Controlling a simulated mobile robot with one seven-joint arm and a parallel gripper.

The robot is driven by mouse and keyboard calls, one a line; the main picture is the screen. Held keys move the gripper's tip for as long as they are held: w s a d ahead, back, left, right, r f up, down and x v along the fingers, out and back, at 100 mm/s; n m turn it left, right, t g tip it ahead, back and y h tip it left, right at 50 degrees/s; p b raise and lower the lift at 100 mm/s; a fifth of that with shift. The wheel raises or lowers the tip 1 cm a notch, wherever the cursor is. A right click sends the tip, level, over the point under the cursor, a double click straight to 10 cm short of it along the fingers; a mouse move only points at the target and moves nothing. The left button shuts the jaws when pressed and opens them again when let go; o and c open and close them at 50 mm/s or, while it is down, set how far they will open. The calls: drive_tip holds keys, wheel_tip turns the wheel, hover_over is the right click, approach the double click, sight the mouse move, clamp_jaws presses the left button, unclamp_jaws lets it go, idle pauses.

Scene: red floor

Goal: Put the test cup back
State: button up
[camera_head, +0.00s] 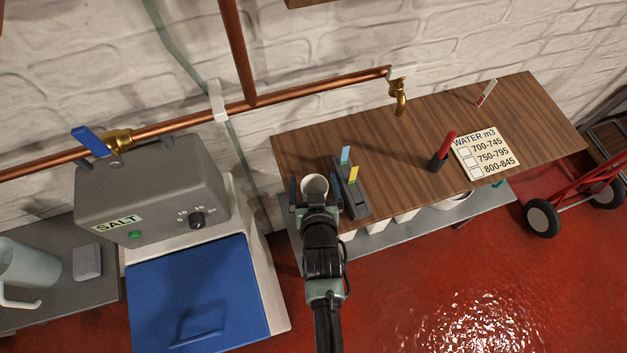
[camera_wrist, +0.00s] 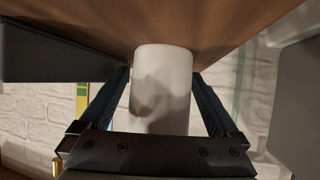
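The white test cup (camera_head: 314,187) is at the left end of the wooden counter (camera_head: 430,130), between the two fingers of my gripper (camera_head: 314,192). In the wrist view the cup (camera_wrist: 162,85) fills the middle, between the dark fingers of my gripper (camera_wrist: 162,85). Narrow gaps show between the cup's sides and the fingers, so the gripper looks open around it. The wrist body hides the cup's near part. Whether the cup rests on the counter is hard to tell.
A grey holder (camera_head: 350,190) with a blue and a yellow strip stands just right of the cup. A black-and-red marker (camera_head: 441,153) and a WATER card (camera_head: 486,152) lie farther right. The grey SALT machine (camera_head: 150,190) is left. A brass tap (camera_head: 399,95) hangs above.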

drive_tip(key=shift+r, duration=0.2)
drive_tip(key=shift+s+r+p, duration=0.15)
drive_tip(key=shift+s+p, duration=0.1)
drive_tip(key=shift+p, duration=0.05)
drive_tip(key=p+v, duration=0.1)
drive_tip(key=v, duration=1)
drive_tip(key=shift+s, duration=0.25)
